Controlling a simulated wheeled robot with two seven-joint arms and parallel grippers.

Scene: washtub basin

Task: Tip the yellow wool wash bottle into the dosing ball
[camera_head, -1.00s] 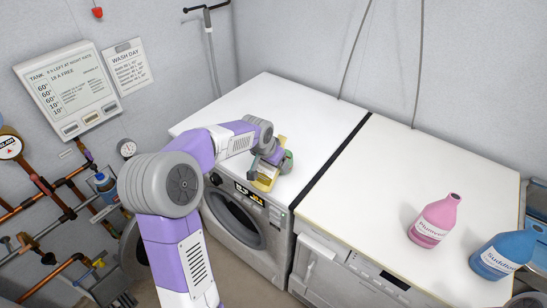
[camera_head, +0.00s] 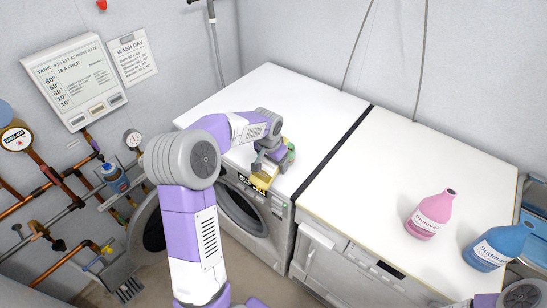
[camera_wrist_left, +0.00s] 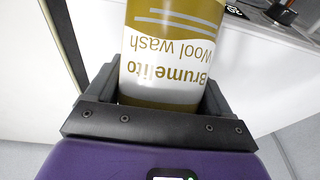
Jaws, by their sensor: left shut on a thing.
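My left gripper (camera_head: 266,168) is shut on the yellow wool wash bottle (camera_head: 261,181), over the front edge of the washing machine top. In the left wrist view the bottle (camera_wrist_left: 172,55) sits between the jaws, its white and mustard label reading upside down in the picture. Its ends are out of that view, and its exact tilt is hard to tell. A small green rounded thing (camera_head: 290,153) shows just beyond the gripper, partly hidden; it may be the dosing ball, but I cannot tell. My right gripper is not in view.
A pink bottle (camera_head: 431,214) and a blue bottle (camera_head: 500,246) stand on the right-hand white top (camera_head: 370,185). A dark gap (camera_head: 335,152) divides the two tops. The washing machine top (camera_head: 275,95) is clear at the back. Pipes and gauges line the left wall.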

